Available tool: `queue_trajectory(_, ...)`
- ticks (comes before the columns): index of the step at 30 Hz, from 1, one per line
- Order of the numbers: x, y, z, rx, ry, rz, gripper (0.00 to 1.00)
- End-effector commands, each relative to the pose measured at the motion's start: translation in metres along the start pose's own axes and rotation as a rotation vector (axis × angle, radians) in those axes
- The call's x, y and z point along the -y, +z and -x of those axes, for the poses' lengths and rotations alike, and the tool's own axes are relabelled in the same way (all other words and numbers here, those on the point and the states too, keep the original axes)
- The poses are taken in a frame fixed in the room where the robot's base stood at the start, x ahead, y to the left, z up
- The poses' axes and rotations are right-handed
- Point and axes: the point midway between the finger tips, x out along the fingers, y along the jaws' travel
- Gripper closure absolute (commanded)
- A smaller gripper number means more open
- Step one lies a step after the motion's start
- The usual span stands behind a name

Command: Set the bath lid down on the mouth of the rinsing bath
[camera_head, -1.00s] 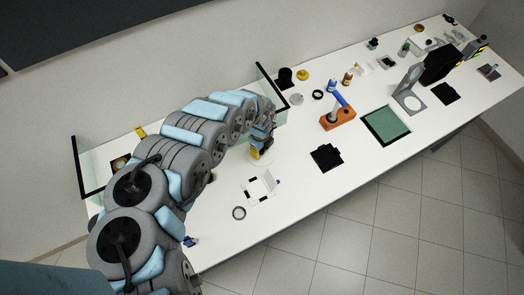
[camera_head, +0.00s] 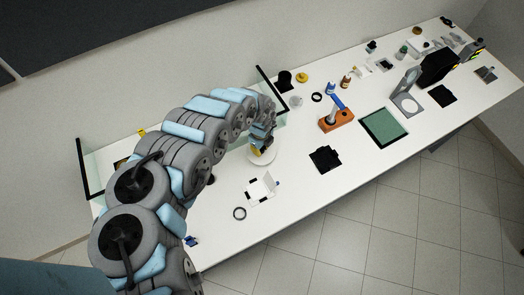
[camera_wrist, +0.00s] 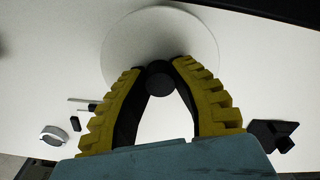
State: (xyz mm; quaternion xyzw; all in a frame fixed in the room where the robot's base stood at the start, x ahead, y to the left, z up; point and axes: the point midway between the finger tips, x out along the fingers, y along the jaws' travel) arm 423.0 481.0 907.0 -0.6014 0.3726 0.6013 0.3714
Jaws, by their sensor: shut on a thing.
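The bath lid (camera_wrist: 160,30) is a pale round disc with a dark knob (camera_wrist: 159,82) at its middle. My gripper (camera_wrist: 160,68) is shut on this knob, its yellow ribbed fingers on either side. In the head view my gripper (camera_head: 258,150) is over the left-middle part of the table, with the lid (camera_head: 264,159) showing as a white disc below it. I cannot make out the rinsing bath for certain; whatever is under the lid is hidden by it.
A black piece (camera_head: 325,158) and an orange-based device (camera_head: 336,120) are to the right. A clear black-edged panel (camera_head: 272,90) stands behind.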

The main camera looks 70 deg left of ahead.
Motion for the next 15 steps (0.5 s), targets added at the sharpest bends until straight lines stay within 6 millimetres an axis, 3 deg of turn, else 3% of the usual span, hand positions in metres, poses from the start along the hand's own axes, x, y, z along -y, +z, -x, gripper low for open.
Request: queue_trajectory(15, 0.000, 0.000, 0.032, 0.001, -0.001, -0.001, 1.00)
